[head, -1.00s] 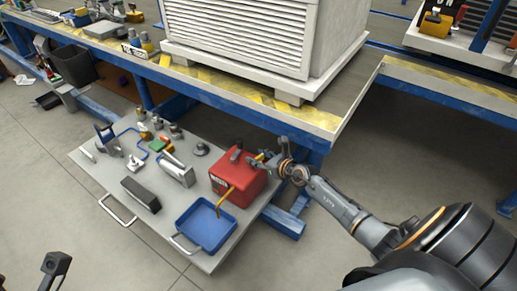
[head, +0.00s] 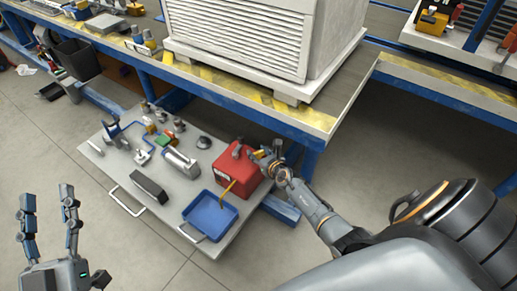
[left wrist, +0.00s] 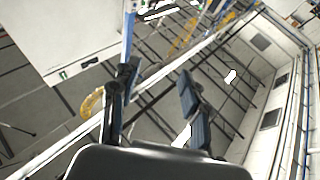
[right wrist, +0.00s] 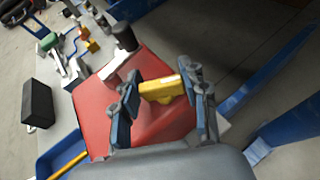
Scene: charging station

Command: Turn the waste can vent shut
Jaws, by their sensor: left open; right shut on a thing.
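The red waste can (head: 231,168) stands at the right end of the grey pull-out shelf under the bench. It also shows in the right wrist view (right wrist: 92,103), with a black cap (right wrist: 124,38) and a yellow vent piece (right wrist: 160,89) on it. My right gripper (head: 265,157) is at the can's upper right side. In the right wrist view its fingers (right wrist: 160,80) are on either side of the yellow vent piece, shut on it. My left gripper (head: 47,200) is open and empty, raised at the lower left, far from the can. Its spread fingers show in the left wrist view (left wrist: 158,88).
A blue tray (head: 222,228) lies in front of the can, with a yellow spout reaching over it. A black block (head: 149,187) and several small tools share the shelf (head: 165,212). The bench edge (head: 230,102) and its blue leg (head: 313,158) stand close behind my right gripper.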

